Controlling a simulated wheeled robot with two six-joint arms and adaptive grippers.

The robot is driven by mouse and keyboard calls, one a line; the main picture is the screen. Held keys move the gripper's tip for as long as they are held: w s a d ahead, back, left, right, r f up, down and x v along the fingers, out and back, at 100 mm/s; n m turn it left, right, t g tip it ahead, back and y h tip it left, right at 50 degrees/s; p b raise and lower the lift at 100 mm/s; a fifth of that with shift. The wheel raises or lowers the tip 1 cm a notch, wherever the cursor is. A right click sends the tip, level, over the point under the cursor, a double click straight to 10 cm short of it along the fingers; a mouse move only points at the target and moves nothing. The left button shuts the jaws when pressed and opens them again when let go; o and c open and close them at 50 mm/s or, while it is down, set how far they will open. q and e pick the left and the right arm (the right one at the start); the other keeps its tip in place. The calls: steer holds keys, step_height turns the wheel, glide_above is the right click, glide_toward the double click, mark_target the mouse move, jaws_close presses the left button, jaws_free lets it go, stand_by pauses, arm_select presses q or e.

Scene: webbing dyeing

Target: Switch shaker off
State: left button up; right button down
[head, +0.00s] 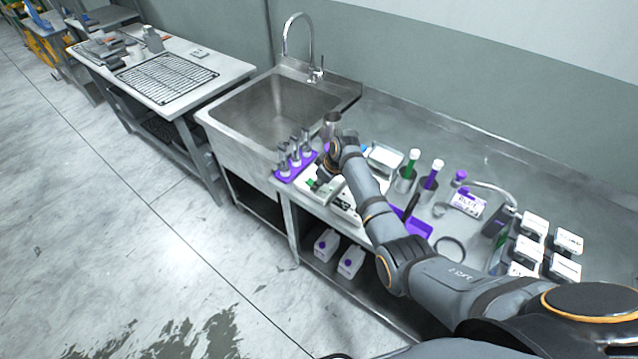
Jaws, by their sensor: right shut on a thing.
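A low white device with dark and green parts (341,203), perhaps the shaker, sits on the steel counter right of the sink. My right gripper (323,181) points down at the device's left end. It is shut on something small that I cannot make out. My right forearm and wrist cover much of the device, and its switch cannot be told apart. My left gripper is not in view.
A purple rack (284,178) with several metal cylinders stands just left of my right gripper. A metal cup (332,120) stands behind it. The sink (265,109) is empty.

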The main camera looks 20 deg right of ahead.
steer(key=shift+w+a+r+g+h, duration=0.15)
steer(key=shift+w+g+h, duration=0.05)
steer(key=shift+g+h, duration=0.2)
steer(key=g+h+b, duration=0.1)
steer(key=b, duration=0.1)
steer(key=g+b, duration=0.1)
steer(key=b, duration=0.2)
steer(key=shift+w+a+h+b, duration=0.2)
steer(key=shift+w+h+b, duration=0.1)
steer(key=shift+w+h, duration=0.1)
steer(key=shift+s+r+g, duration=0.1)
steer(key=shift+g, duration=0.2)
steer(key=shift+r, duration=0.2)
steer(key=c, duration=1.2)
jaws_free()
steer(key=shift+o, duration=0.2)
